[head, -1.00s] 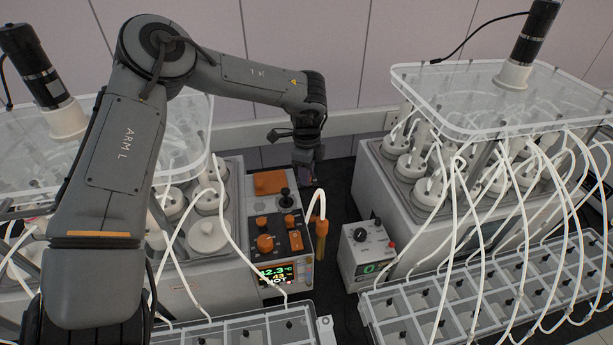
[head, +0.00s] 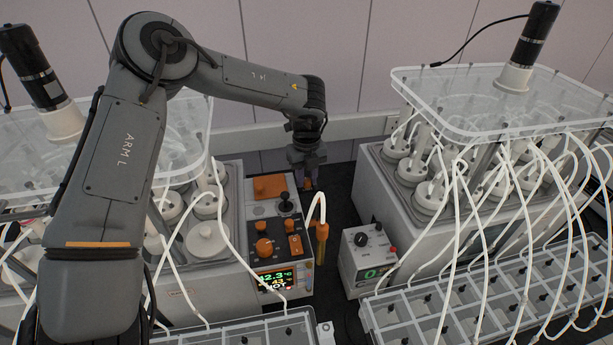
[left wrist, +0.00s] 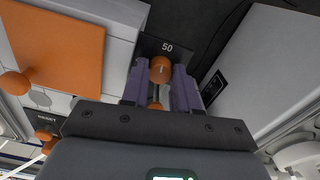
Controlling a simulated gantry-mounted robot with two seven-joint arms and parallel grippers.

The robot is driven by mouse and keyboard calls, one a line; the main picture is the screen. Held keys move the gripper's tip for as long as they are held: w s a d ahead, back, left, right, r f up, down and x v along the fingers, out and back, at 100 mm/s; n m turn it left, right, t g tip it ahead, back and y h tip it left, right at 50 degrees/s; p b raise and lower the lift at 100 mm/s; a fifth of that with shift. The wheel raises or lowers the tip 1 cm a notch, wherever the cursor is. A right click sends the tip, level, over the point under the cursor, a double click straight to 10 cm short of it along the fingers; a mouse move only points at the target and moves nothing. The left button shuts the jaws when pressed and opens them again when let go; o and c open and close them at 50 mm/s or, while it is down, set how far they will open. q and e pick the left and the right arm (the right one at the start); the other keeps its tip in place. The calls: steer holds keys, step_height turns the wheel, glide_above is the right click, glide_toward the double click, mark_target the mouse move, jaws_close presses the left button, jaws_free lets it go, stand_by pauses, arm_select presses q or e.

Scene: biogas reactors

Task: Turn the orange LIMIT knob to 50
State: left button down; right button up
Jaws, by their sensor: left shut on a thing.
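The small orange knob (left wrist: 161,69) shows in the left wrist view on a dark plate marked "50". A pale pointer line on its face runs roughly toward that number. The name LIMIT is not readable. My left gripper (left wrist: 160,84) has its purple fingers on either side of the knob and is shut on it. In the head view the left gripper (head: 307,183) points down at the far right edge of the control box, and its fingers mostly hide the knob. My right gripper is in neither view.
The control box carries a larger orange knob (head: 264,247), a black joystick (head: 286,201) and an orange panel (head: 269,186). A white hose hooks into an orange tube (head: 321,240) near its right side. A grey box (head: 366,255) with a black dial stands to the right.

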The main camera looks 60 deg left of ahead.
arm_select(q)
steer(key=shift+m, duration=0.9)
steer(key=c, duration=0.8)
jaws_free()
steer(key=shift+c, duration=0.2)
steer(key=shift+r, duration=0.1)
